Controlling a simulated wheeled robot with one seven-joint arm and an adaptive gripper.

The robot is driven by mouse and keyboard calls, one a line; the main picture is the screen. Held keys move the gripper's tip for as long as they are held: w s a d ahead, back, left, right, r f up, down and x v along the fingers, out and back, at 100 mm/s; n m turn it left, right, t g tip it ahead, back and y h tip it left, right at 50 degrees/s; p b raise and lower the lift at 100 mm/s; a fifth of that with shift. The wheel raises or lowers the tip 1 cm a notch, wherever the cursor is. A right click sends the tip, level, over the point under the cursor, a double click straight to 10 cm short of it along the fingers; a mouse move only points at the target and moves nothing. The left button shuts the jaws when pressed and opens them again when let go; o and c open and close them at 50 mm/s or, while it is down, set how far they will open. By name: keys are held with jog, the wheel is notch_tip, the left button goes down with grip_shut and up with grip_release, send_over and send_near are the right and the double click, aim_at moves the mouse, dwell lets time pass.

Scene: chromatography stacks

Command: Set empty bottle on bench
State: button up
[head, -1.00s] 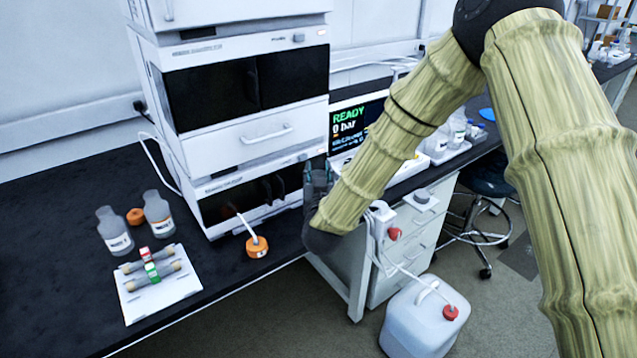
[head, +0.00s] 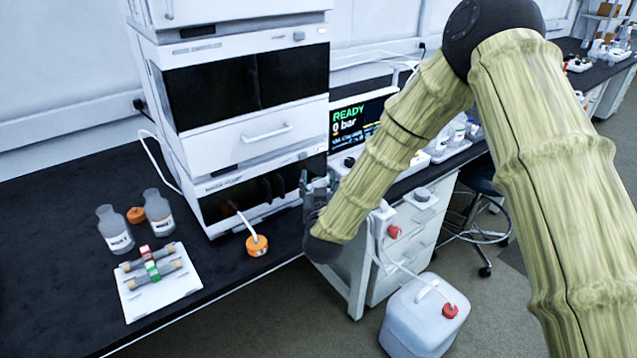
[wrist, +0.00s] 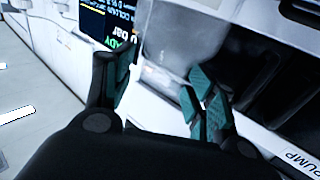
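Two grey bottles with white labels, one left (head: 115,231) and one right (head: 159,214), stand upright on the black bench (head: 60,215) at the left in the head view. I cannot tell whether either is empty. My gripper (head: 318,184) is well to their right, in front of the lower instrument module. In the wrist view my gripper (wrist: 157,86) has its teal-padded fingers spread, with a white surface showing between them. A blurred grey shape (wrist: 182,38) lies beyond the fingertips; I cannot tell whether it is a bottle or part of the instrument.
An orange cap with a white tube (head: 257,245) lies by the bench edge. Another orange cap (head: 136,215) lies between the bottles. A white tray (head: 180,288) holds columns. The instrument stack (head: 243,140) rises behind. A waste canister (head: 410,320) stands on the floor.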

jog(key=shift+r, duration=0.2)
jog(key=s+b, duration=0.1)
jog(key=s, duration=1.1)
jog(key=shift+d, duration=0.25)
jog(key=shift+f, duration=0.15)
jog(key=s+d+f+g, duration=0.3)
jog(key=s+f, duration=0.1)
jog(key=f, duration=0.4)
jog(key=s+d+f+g, duration=0.2)
jog(key=s+d+f, duration=0.15)
jog(key=f, duration=0.45)
jog(key=s+d+f+g, duration=0.3)
jog(key=s+f, duration=0.1)
jog(key=f, duration=0.4)
jog(key=s+d+f+g, duration=0.3)
jog(key=s+d+f, duration=0.1)
jog(key=s, duration=0.5)
jog(key=s+d+f+g, duration=0.3)
jog(key=s+d+f, duration=0.1)
jog(key=s, duration=0.5)
jog(key=s+d+f+g, duration=0.4)
jog(key=s+f, duration=0.2)
jog(key=s, duration=0.4)
jog(key=shift+d+f+m+h, duration=0.3)
jog(key=shift+d+m, duration=0.05)
jog(key=shift+m, duration=0.05)
